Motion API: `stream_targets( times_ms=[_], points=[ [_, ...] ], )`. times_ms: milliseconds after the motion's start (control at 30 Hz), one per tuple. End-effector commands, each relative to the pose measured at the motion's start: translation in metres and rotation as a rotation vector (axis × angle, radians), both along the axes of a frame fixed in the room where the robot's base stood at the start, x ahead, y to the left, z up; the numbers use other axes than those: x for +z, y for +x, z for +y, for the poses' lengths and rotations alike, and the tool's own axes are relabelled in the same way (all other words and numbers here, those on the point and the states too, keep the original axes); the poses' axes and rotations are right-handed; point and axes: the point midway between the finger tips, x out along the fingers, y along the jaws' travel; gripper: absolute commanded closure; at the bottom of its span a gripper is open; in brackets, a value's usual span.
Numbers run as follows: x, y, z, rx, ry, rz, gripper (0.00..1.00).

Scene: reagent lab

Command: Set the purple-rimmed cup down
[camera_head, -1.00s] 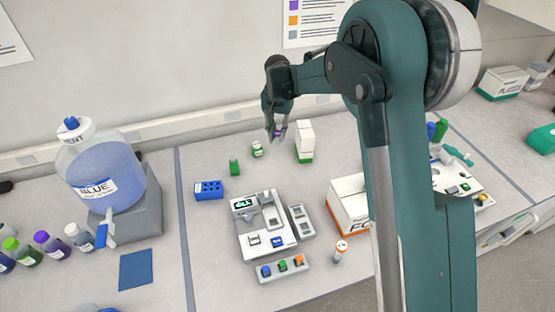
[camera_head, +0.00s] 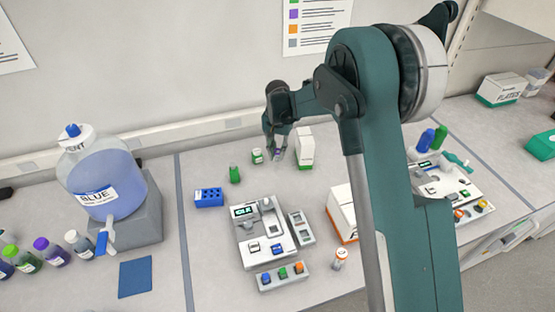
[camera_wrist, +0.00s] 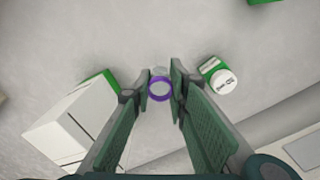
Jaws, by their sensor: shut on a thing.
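The purple-rimmed cup (camera_wrist: 160,88) is small and shows its round purple rim between my fingertips in the wrist view. My gripper (camera_wrist: 161,92) is shut on it, one finger on each side. In the head view my gripper (camera_head: 277,150) points down near the back of the bench, and the cup (camera_head: 278,153) shows as a small purplish spot at its tips. The cup is at or just above the bench top; I cannot tell whether it touches.
A white and green box (camera_head: 305,147) stands just right of my gripper. A blue rack (camera_head: 209,197) and a white instrument (camera_head: 262,232) lie nearer the front. Bare bench lies between them.

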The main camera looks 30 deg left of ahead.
Motion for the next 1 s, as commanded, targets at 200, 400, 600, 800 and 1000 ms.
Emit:
stream_targets(
  times_ms=[200,400,600,800,1000],
  points=[
    [-0.019,0.000,0.000,0.000,0.000,0.000,0.92],
    [-0.035,0.000,0.000,0.000,0.000,0.000,0.92],
    [-0.037,0.000,0.000,0.000,0.000,0.000,0.92],
    [-0.039,0.000,0.000,0.000,0.000,0.000,0.92],
    [-0.039,0.000,0.000,0.000,0.000,0.000,0.68]
  ],
)
